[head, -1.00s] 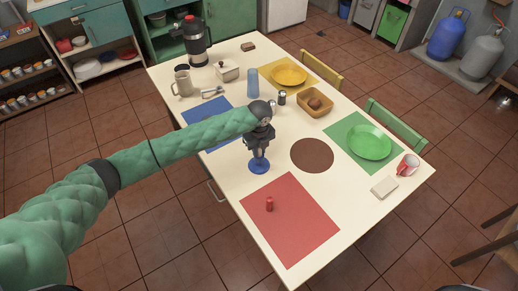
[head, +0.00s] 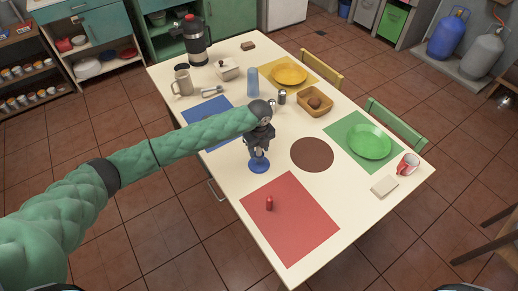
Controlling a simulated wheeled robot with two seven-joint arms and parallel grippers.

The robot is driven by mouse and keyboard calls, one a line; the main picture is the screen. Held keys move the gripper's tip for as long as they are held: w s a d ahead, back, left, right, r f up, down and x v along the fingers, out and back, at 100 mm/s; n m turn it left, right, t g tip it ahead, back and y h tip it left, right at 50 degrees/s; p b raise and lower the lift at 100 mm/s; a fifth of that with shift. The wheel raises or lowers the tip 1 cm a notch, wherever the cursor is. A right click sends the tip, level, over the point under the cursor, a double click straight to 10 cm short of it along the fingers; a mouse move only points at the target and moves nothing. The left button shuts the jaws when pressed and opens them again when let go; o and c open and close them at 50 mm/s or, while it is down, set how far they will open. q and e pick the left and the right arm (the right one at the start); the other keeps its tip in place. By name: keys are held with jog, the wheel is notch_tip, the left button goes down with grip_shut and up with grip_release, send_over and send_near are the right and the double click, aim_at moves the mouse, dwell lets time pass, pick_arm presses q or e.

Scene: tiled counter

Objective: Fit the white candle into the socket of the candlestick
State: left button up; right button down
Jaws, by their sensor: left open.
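The blue candlestick (head: 258,167) stands on the cream table, at its left side between the blue and red mats. My left gripper (head: 258,152) points down right over it, with its fingers open around the space just above the base. The fingers hide the candlestick's upper part and socket. A small pale patch shows between the fingers, which may be the white candle, but it is too small to tell whether it sits in the socket. My right gripper is not in view.
A small red object (head: 269,204) stands on the red mat (head: 295,225). A blue tumbler (head: 253,82), shakers (head: 282,97) and a basket (head: 314,103) stand behind the gripper. A brown round mat (head: 312,154) lies empty to the right.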

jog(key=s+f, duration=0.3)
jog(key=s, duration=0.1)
pick_arm(q)
notch_tip(320, 180, up, 6)
jog(key=b, duration=0.3)
jog(key=shift+r, duration=0.9)
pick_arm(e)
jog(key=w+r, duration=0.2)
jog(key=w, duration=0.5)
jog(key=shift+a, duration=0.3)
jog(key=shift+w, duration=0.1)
